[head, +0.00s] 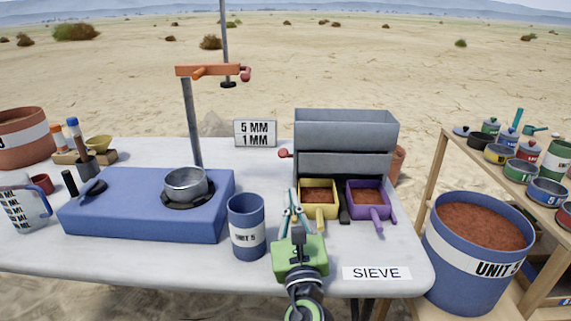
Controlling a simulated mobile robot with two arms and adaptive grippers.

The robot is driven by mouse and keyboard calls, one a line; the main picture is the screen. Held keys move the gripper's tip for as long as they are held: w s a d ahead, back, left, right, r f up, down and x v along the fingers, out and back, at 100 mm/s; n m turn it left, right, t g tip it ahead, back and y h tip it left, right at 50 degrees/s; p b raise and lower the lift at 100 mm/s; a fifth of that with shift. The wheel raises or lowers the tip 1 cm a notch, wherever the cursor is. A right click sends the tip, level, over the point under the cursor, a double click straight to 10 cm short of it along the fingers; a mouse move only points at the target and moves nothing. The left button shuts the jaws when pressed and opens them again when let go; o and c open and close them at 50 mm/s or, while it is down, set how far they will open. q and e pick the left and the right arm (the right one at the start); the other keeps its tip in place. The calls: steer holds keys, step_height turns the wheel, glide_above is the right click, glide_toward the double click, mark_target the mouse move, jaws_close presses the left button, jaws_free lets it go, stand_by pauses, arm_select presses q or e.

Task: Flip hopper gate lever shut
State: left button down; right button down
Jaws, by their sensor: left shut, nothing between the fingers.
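The grey hopper (346,128) stands at the right rear of the table. A short lever with a red knob (284,153) sticks out from its left side, roughly level; its gate position cannot be told. My left gripper (294,196) has a green body and teal fingers. It is shut and empty, in front of the hopper, nearer to me than the lever and apart from it in the picture. It overlaps the left edge of the yellow tray in view; contact cannot be told. My right gripper is not in view.
A yellow tray (320,211) and a purple tray (369,212) of brown soil sit under the hopper. A blue UNIT 5 cup (247,239) stands left of my gripper. A blue base (130,210) holds a metal bowl (186,182). The table (262,170) is clear left of the lever.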

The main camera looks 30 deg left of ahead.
mark_target(287, 155)
arm_select(q)
steer(key=shift+r, duration=0.1)
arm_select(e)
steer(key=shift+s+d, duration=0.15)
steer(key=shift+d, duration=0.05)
arm_select(q)
steer(key=x, duration=1)
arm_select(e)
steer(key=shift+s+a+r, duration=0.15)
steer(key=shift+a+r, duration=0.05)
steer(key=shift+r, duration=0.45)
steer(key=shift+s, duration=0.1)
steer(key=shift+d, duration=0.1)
